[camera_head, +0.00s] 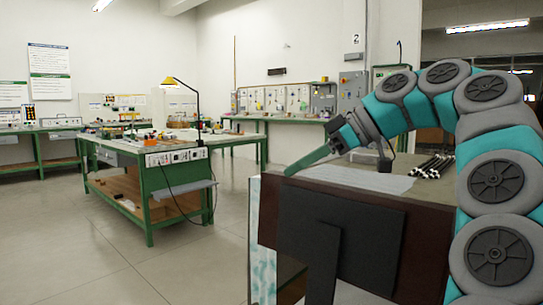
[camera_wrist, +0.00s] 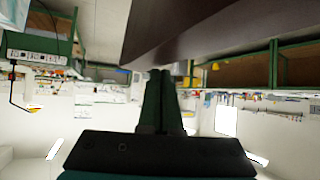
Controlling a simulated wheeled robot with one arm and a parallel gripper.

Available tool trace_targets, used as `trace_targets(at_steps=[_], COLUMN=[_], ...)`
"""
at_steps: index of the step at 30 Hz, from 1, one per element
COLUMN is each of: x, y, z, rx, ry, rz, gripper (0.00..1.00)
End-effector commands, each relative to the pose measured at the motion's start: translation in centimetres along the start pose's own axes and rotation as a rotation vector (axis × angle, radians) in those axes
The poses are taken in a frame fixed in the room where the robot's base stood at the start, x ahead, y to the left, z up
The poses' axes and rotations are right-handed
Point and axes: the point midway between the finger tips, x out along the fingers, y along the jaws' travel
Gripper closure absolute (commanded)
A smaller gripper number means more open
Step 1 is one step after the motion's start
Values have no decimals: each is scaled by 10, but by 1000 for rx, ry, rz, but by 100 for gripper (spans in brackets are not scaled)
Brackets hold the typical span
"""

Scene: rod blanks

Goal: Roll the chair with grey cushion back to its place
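No chair with a grey cushion can be made out for certain. A flat dark panel (camera_head: 370,245) with a darker upright strip down it stands against the front of a brown desk (camera_head: 425,225) in the head view; it may be a chair's backrest, but no seat or cushion shows. My gripper (camera_head: 300,168) reaches left over the desk top near its left end, with its fingers pointing left and down. In the wrist view, turned upside down, the fingers (camera_wrist: 161,85) lie together with nothing seen between them, close to a dark brown surface (camera_wrist: 200,30).
Black-and-white rods (camera_head: 433,167) and a pale ribbed sheet (camera_head: 378,180) lie on the desk. A green workbench (camera_head: 150,205) with a lamp stands at left, and more benches line the walls. The floor (camera_head: 110,265) at front left is clear.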

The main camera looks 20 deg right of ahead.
Motion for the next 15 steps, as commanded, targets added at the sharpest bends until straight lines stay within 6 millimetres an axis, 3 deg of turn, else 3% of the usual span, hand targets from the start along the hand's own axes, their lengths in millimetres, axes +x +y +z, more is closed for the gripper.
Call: trace_targets(at_steps=[1,4,11,15], x=[5,5,5,-2], y=[3,3,3,3], z=[11,12,11,0], rx=[15,14,14,14], ry=[-21,-21,-21,-20], rz=[-10,-10,-10,-8], gripper=[100,100,100,100])
